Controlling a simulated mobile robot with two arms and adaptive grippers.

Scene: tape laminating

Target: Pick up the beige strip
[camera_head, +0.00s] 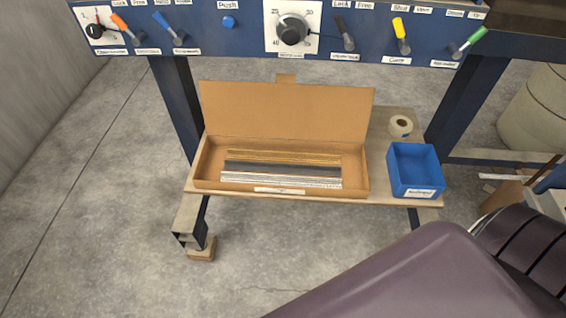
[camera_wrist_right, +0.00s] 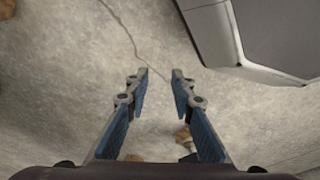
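An open cardboard box (camera_head: 285,108) sits on a low shelf, its lid raised at the back. Inside lie several long strips side by side. The beige strip (camera_head: 282,157) is the tan-gold one at the back of the group. A dark strip (camera_head: 282,168) lies in front of it, and pale silvery strips (camera_head: 280,179) lie nearest the front wall. My right gripper (camera_wrist_right: 159,75) is open and empty over bare concrete floor in the right wrist view; its fingers do not show in the head view. My left gripper is not in view.
A blue bin (camera_head: 415,168) and a tape roll (camera_head: 400,126) stand right of the box on the wooden shelf (camera_head: 385,190). My purple arm covers the lower right. Floor at left is clear.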

